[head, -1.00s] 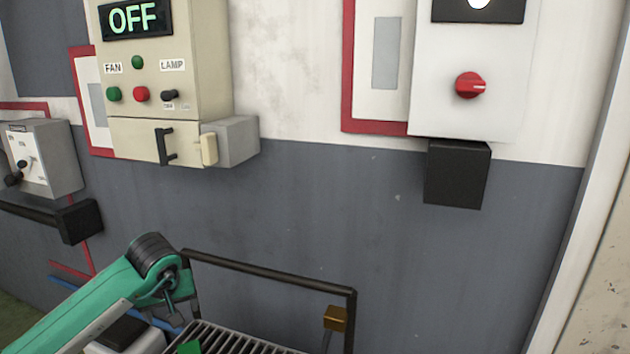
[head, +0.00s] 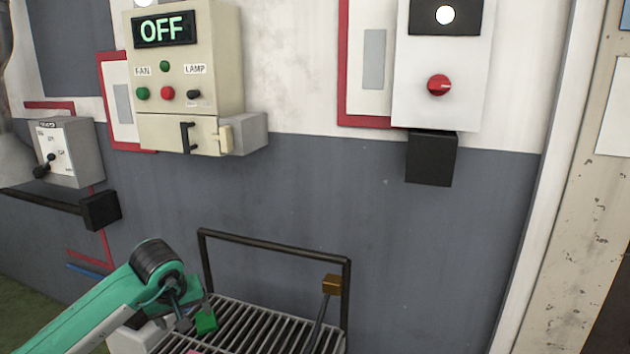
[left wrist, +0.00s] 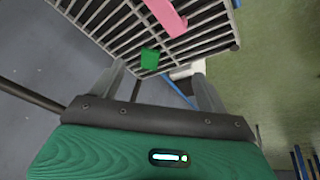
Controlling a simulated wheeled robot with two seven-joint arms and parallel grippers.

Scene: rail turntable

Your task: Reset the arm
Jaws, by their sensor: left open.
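My left arm, teal with a black joint, comes in from the lower left in the head view. My left gripper (left wrist: 160,70) is open, with its two grey fingers apart and nothing between them. In the left wrist view it points toward a slatted metal rack, which also shows in the head view (head: 262,316). A small green block (left wrist: 150,59) is at the rack's near edge, beyond the fingertips; the head view shows it beside the gripper (head: 206,321). A pink piece (left wrist: 167,16) lies on the slats. My right gripper is out of view.
A dark rail frame (head: 275,244) stands over the rack, with a brown-topped lever (head: 331,286) at its right. On the wall are a beige panel reading OFF (head: 188,90), a white box with a red knob (head: 438,85) and a grey switch box (head: 68,152). Floor shows at lower left.

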